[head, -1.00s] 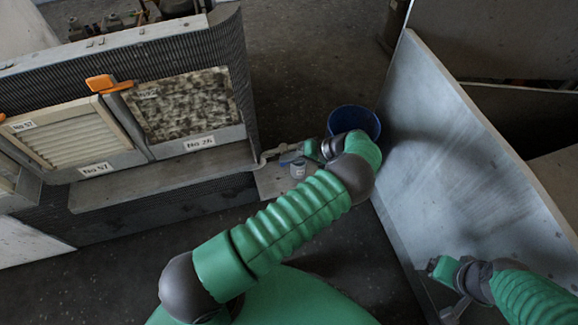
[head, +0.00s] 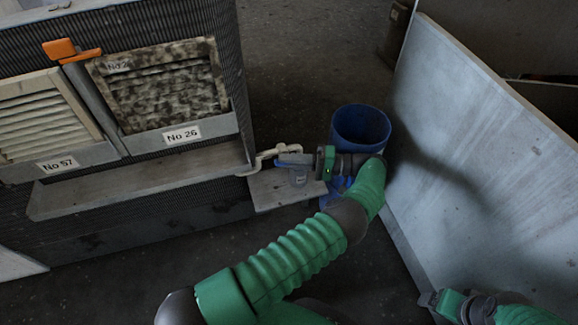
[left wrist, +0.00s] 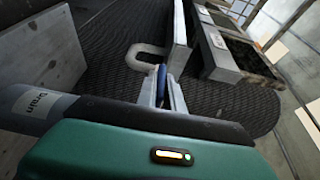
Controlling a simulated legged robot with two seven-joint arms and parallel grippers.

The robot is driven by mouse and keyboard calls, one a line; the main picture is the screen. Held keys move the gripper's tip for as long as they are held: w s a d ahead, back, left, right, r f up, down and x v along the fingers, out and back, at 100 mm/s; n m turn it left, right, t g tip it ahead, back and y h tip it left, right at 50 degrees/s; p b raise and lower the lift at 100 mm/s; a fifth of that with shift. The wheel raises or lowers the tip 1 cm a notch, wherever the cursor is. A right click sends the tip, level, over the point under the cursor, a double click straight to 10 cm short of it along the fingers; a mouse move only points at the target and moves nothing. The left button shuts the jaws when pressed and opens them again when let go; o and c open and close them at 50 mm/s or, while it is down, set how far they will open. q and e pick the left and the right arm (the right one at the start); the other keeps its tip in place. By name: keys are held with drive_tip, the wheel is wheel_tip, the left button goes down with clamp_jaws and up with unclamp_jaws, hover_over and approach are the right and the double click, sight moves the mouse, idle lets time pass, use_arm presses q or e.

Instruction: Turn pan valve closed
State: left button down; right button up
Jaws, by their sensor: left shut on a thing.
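The pan valve's pale pipe (head: 262,158) comes out at the right end of the metal pan (head: 150,185) under the filters. Its blue handle (head: 290,158) lies roughly level, and my left gripper (head: 300,161) is shut on it from the right. In the left wrist view the blue handle (left wrist: 161,82) shows as a narrow strip between the fingers, with the bent pipe (left wrist: 147,54) beyond it. The valve body is mostly hidden by the fingers. My right gripper (head: 432,299) is at the lower right, away from the valve; its jaws are too small to read.
A blue bucket (head: 361,123) stands on the floor just behind my left wrist. A grey cylinder labelled Drain (left wrist: 38,103) is close by in the wrist view. A large metal panel (head: 480,140) stands to the right. Filters with orange latch (head: 60,48) are at left.

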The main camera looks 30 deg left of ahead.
use_arm(q)
drive_tip(key=shift+w, duration=0.1)
idle(0.4)
drive_tip(key=c, duration=1.5)
unclamp_jaws()
drive_tip(key=shift+f, duration=0.1)
drive_tip(key=shift+o, duration=0.2)
